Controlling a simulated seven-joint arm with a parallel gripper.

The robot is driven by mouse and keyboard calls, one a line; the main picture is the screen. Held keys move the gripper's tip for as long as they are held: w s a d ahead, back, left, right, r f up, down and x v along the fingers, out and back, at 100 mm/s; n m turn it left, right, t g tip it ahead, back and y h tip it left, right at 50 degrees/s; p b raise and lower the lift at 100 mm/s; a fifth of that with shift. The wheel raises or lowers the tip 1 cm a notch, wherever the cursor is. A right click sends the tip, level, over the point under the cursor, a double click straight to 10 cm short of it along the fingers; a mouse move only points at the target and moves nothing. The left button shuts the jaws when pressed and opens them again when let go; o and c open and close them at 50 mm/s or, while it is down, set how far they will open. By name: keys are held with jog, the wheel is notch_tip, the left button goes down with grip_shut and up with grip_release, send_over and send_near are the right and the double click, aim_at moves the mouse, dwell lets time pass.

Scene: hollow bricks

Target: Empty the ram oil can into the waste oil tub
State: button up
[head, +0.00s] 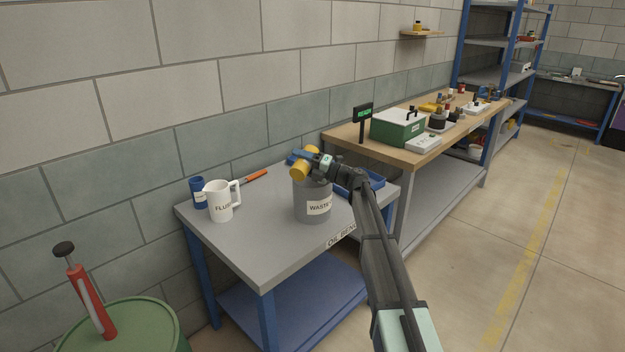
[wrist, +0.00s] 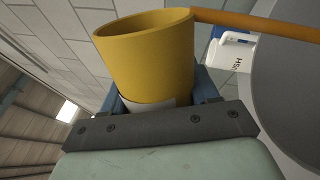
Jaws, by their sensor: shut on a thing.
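My gripper (head: 313,163) is shut on the yellow can (head: 304,164) and holds it tilted over the waste tub. In the wrist view the yellow can (wrist: 148,55) shows its open mouth and part of a white label between the jaws. An amber-orange strand (wrist: 255,24), which looks like pouring oil, runs from the can's rim and leaves the picture at the right. The grey waste tub (head: 312,200), labelled WASTE, stands on the oil bench; its grey round side shows in the wrist view (wrist: 295,90). The tub's inside is hidden in the head view.
A white FLUSH jug (head: 221,202), a blue can (head: 198,193) and an orange-handled tool (head: 256,177) stand or lie left of the tub. A blue tray (head: 375,182) is right of it. The bench (head: 262,238) is clear at the front left.

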dwell(0.3)
jog(key=shift+w+f+m, duration=0.1)
jog(key=shift+f+m, duration=0.2)
jog(key=shift+m, duration=0.5)
